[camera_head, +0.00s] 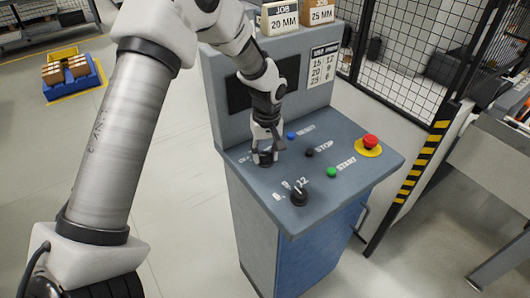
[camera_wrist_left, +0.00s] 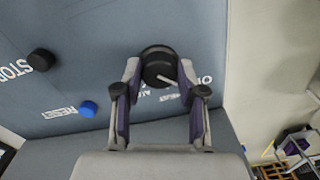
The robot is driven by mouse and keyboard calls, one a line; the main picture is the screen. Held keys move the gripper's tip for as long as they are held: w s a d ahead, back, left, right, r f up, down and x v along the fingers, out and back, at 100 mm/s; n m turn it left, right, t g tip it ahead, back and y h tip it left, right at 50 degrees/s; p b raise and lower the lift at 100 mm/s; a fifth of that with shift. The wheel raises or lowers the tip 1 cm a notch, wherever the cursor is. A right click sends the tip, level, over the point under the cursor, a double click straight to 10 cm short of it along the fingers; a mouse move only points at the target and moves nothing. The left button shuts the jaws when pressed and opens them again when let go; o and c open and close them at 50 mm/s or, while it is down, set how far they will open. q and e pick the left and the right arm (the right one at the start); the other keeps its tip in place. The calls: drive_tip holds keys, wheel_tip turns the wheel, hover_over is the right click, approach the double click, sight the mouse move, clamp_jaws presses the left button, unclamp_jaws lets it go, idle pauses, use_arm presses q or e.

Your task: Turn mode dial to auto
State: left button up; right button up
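The mode dial is a black round knob (camera_wrist_left: 158,68) between the fingertips of my left gripper (camera_wrist_left: 159,75) in the left wrist view. A pale pointer mark on it points to the lower right. Partly hidden lettering, "AU" and "O", lies around it. In the head view my left gripper (camera_head: 265,150) reaches down over the dial (camera_head: 264,158) at the panel's left side. Its fingers are apart, one on each side of the dial; I cannot tell whether they press on it. My right gripper is not in view.
On the same sloped panel (camera_head: 345,185) are a blue RESET button (camera_head: 291,135), a black STOP button (camera_head: 310,152), a green START button (camera_head: 331,172), a red emergency stop (camera_head: 370,141) and a second black dial (camera_head: 299,197). The panel's upright back rises behind my gripper.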

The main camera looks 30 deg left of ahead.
use_arm(q)
drive_tip(key=shift+c, duration=1.3)
drive_tip(key=shift+f, duration=0.1)
drive_tip(key=shift+s+m, duration=0.1)
drive_tip(key=shift+m, duration=0.3)
drive_tip(key=m+p, duration=0.1)
drive_tip(key=m, duration=0.2)
drive_tip(key=shift+p, duration=0.4)
drive_tip(key=m+p, duration=0.1)
drive_tip(key=m, duration=0.4)
drive_tip(key=m+p, duration=0.1)
drive_tip(key=m, duration=0.3)
drive_tip(key=shift+m, duration=0.3)
drive_tip(key=m+p, duration=0.1)
drive_tip(key=m, duration=0.3)
drive_tip(key=shift+a+f+m, duration=0.1)
drive_tip(key=shift+f+m, duration=0.05)
drive_tip(key=shift+m, duration=0.15)
